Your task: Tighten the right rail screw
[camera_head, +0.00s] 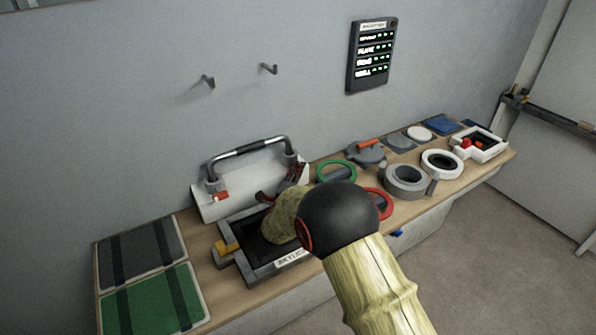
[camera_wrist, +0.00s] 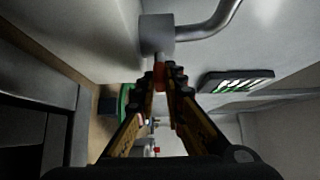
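A dark framed skylight tray (camera_head: 228,262) lies below the rail, partly behind my arm. Green and grey panels (camera_head: 150,300) lie at left. Several round rings and discs (camera_head: 405,180) stand along the bench at right. A status board (camera_head: 371,55) hangs above.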

